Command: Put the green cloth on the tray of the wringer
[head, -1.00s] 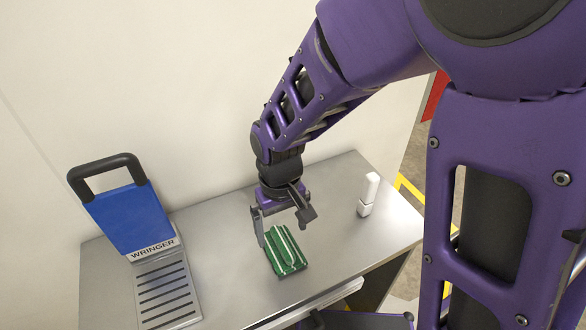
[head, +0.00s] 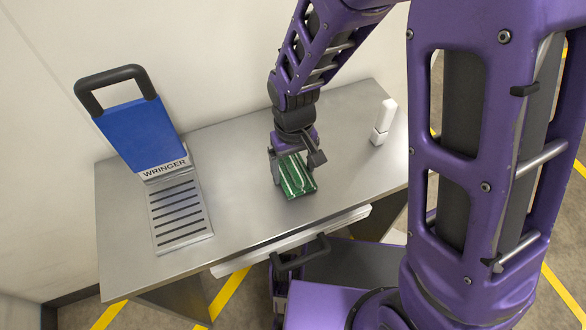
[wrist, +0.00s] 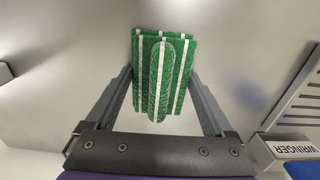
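The green cloth (head: 297,181), folded with white stripes, lies on the metal table to the right of the wringer. It also shows in the wrist view (wrist: 177,90), between and beyond my fingers. My gripper (head: 297,165) is open above the cloth, with a finger to each side of it. The wringer (head: 142,127) has a blue body and a black handle. Its slotted grey tray (head: 196,233) lies flat in front and is empty.
A white bottle-like object (head: 384,118) stands on the table at the right, behind my gripper. The metal table (head: 240,225) is bare between the wringer tray and the cloth. A drawer-like edge (head: 290,240) juts out along the table's front.

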